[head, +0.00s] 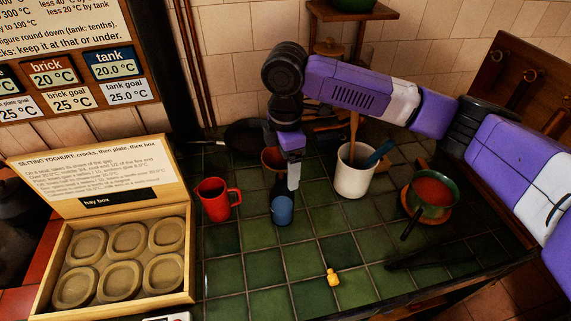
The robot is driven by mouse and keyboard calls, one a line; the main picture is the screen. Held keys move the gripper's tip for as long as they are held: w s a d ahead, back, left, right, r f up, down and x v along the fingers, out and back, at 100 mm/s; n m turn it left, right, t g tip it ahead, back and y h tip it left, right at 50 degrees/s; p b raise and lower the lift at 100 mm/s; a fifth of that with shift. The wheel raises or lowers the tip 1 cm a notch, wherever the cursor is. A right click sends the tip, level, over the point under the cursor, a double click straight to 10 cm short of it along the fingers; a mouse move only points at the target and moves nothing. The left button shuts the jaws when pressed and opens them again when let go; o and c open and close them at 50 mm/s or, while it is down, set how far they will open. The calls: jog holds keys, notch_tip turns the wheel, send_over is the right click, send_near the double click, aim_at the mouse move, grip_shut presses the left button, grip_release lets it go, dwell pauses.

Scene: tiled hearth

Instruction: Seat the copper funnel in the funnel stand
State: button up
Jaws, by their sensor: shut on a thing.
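My gripper (287,187) points down over the tiled hearth top, its fingers at the rim of a small blue cup (282,212). It is shut, apparently on this cup; the fingertips are small and dark, so the exact contact is hard to see. I cannot make out a copper funnel with certainty. A reddish-brown rounded thing (270,158) shows just behind my gripper, partly hidden by it; I cannot tell whether it is a bowl or the funnel. I cannot pick out a funnel stand.
A red mug (214,203) stands left of my gripper. A white crock (353,176) with utensils and a green pan (431,198) stand to the right. A hay box (120,290) is at front left.

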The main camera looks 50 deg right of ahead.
jog(key=shift+r, duration=0.3)
jog(key=shift+r+p, duration=0.9)
jog(key=shift+p, duration=0.15)
notch_tip(320, 180, up, 4)
jog(key=p, duration=0.3)
jog(key=shift+r+p, duration=0.2)
jog(key=shift+p, duration=0.2)
jog(key=shift+r, duration=0.95)
